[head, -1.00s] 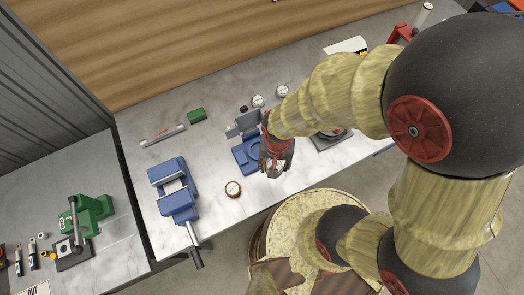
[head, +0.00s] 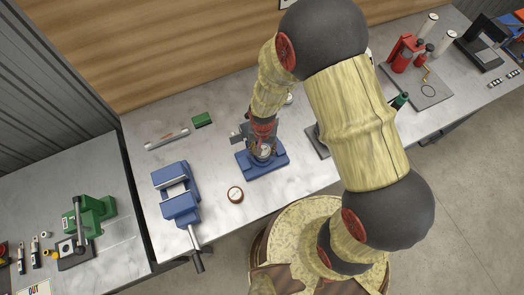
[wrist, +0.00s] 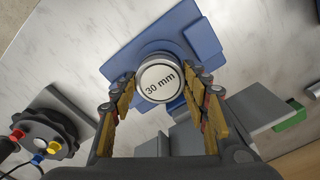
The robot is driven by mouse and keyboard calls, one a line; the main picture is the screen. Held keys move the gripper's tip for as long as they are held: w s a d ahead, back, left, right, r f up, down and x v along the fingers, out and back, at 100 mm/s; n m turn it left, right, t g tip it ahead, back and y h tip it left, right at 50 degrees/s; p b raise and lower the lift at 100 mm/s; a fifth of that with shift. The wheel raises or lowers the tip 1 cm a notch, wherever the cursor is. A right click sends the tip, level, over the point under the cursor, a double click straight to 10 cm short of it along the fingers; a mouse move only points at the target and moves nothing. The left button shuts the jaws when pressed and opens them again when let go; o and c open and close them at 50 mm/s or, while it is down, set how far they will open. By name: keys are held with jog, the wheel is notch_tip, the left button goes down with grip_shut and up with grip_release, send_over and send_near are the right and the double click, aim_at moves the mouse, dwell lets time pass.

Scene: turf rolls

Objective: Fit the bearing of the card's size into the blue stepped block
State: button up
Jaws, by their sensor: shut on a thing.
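My gripper (head: 264,148) is shut on a round, white-faced bearing (wrist: 160,82) marked "30 mm". In the wrist view the bearing sits between the fingertips (wrist: 160,88), its face towards the camera. The blue stepped block (head: 278,160) lies under the gripper in the head view, and its blue base (wrist: 200,40) shows behind the bearing in the wrist view. The bearing hides the block's middle; I cannot tell whether it is touching the block or above it. A grey stand (head: 237,138) is at the block's back left; no card writing is readable.
Another round piece (head: 235,194) lies on the bench front, left of the block. A blue vice (head: 175,190) stands further left. A dark knobbed device (wrist: 45,135) is beside the block.

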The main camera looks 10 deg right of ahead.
aim_at(263, 154)
jog(key=shift+w+f, duration=0.25)
jog(key=shift+f, duration=0.05)
jog(key=f, duration=0.3)
jog(key=shift+w+a+f+p, duration=0.1)
jog(key=shift+w+p, duration=0.1)
jog(key=shift+p, duration=0.15)
jog(key=shift+s, duration=0.1)
jog(key=shift+s+f+b, duration=0.25)
jog(key=shift+f+b, duration=0.3)
jog(key=o, duration=1)
jog(key=shift+s+f, duration=0.1)
jog(key=shift+s, duration=0.05)
jog(key=o, duration=0.4)
jog(key=shift+w+f, duration=0.15)
jog(key=shift+w, duration=0.05)
jog(key=shift+o, duration=0.2)
jog(key=shift+r, duration=0.25)
